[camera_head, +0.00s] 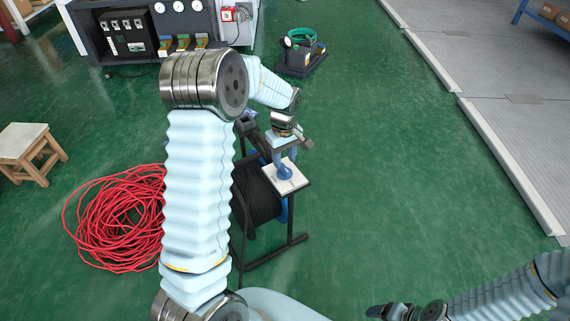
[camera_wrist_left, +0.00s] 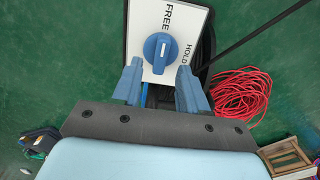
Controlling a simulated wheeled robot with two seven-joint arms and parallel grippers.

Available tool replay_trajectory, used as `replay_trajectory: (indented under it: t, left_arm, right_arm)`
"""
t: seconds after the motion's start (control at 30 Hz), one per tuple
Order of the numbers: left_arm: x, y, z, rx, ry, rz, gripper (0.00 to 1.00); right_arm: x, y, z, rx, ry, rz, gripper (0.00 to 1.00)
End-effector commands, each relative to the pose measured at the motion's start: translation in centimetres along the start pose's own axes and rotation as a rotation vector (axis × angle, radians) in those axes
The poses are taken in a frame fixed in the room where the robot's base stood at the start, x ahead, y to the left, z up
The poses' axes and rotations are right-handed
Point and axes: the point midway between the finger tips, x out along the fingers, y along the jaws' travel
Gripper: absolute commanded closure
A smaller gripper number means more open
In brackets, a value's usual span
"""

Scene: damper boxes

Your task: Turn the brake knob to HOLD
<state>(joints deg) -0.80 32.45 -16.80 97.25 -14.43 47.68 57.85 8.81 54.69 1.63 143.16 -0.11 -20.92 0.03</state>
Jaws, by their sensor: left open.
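The blue brake knob (camera_wrist_left: 160,58) sits on a white plate (camera_wrist_left: 196,18) with the words FREE and HOLD. In the left wrist view its white mark points up, roughly toward FREE; HOLD is to the right. The plate (camera_head: 298,181) also shows in the head view, on the reel stand. My left gripper (camera_wrist_left: 160,86) is open, its two blue fingers apart just below the knob in the wrist view, with nothing between them. In the head view the left gripper (camera_head: 284,151) is over the plate. My right gripper (camera_head: 384,311) is at the bottom edge, its jaws unclear.
The black cable reel (camera_head: 254,197) hangs in a dark stand (camera_head: 272,253). A red cable coil (camera_head: 115,220) lies on the floor to its left, near a wooden stool (camera_head: 30,145). A workbench (camera_head: 150,40) stands behind. The green floor to the right is clear.

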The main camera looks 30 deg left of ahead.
Motion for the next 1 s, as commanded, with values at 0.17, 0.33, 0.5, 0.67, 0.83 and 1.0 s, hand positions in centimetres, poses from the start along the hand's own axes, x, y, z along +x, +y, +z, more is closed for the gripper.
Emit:
replay_trajectory:
  t: [0.17, 0.33, 0.5, 0.67, 0.83, 1.0]
  left_arm:
    - [2.5, 0.0, 0.0, 0.000, -0.001, -0.001, 0.57]
    - [3.3, 0.0, 0.0, 0.001, 0.000, 0.001, 0.57]
    - [3.4, 0.0, 0.0, 0.001, 0.000, 0.001, 0.57]
    - [3.3, 0.0, 0.0, 0.001, 0.000, 0.001, 0.73]
    - [3.3, 0.0, 0.0, 0.001, 0.000, 0.001, 0.99]
    - [3.3, 0.0, 0.0, 0.002, 0.000, 0.001, 1.00]
  right_arm:
    - [0.1, 0.0, 0.0, 0.000, 0.000, 0.000, 0.24]
    - [0.1, 0.0, 0.0, 0.000, 0.001, 0.000, 0.24]
    - [0.1, 0.0, 0.0, 0.000, 0.000, 0.000, 0.24]
    - [0.1, 0.0, 0.0, 0.000, 0.000, 0.000, 0.24]
    - [0.1, 0.0, 0.0, 0.000, 0.000, 0.000, 0.24]
    - [0.1, 0.0, 0.0, 0.000, 0.001, 0.000, 0.24]
